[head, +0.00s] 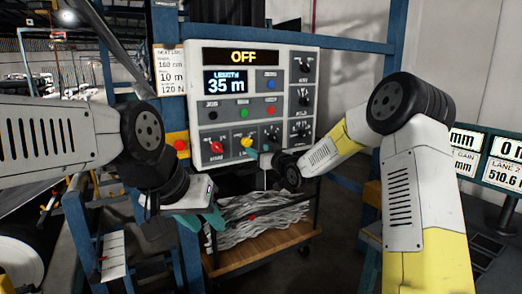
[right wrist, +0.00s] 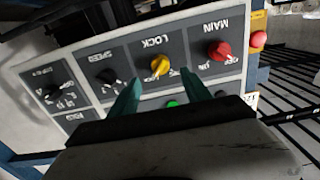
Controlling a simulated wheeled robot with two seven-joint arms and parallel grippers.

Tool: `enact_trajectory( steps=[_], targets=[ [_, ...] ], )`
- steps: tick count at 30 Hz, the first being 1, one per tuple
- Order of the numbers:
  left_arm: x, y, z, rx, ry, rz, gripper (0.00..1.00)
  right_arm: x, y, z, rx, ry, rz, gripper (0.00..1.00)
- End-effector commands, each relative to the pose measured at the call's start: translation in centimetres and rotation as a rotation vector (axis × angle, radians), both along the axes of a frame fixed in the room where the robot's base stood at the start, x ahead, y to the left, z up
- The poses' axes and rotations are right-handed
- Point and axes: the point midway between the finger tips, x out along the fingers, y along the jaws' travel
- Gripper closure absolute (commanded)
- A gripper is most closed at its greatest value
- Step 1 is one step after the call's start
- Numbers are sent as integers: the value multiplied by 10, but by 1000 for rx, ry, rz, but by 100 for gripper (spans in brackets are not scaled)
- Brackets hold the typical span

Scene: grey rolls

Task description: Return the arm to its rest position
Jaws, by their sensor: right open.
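My right gripper (head: 256,155) is at the lower part of the control panel (head: 258,98). In the right wrist view its teal fingers (right wrist: 161,88) are open, with the yellow LOCK knob (right wrist: 160,65) just beyond and between the tips. I cannot tell whether they touch it. The red MAIN knob (right wrist: 219,50) is to the right, the black SPEED knob (right wrist: 108,77) to the left. My left gripper (head: 203,218) hangs low in front of the cart, its teal fingers partly seen; their opening is unclear. The panel reads OFF and 35 m.
A wooden cart (head: 265,258) with grey strands stands below the panel. Blue frame posts (head: 170,60) flank the panel. A red button (head: 180,145) is on the left post. Green-framed displays (head: 490,155) stand at the right. Dark floor shows between cart and right arm.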

Motion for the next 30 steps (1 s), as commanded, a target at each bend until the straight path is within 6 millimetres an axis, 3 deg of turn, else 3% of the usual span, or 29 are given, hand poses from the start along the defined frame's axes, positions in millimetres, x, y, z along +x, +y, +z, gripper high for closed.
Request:
enact_trajectory(
  steps=[8,14,20,23,30],
  targets=[
    [0,0,0,0,0,0,64,-3,-4,6,-19,10,-8,44],
    [0,0,0,0,0,0,64,-37,-41,29,-146,124,-83,44],
    [0,0,0,0,0,0,64,-109,-104,48,-268,316,-208,44],
    [0,0,0,0,0,0,64,-155,-134,52,-300,420,-268,44],
    [0,0,0,0,0,0,64,-287,-193,44,-300,684,-371,44]
  ],
)
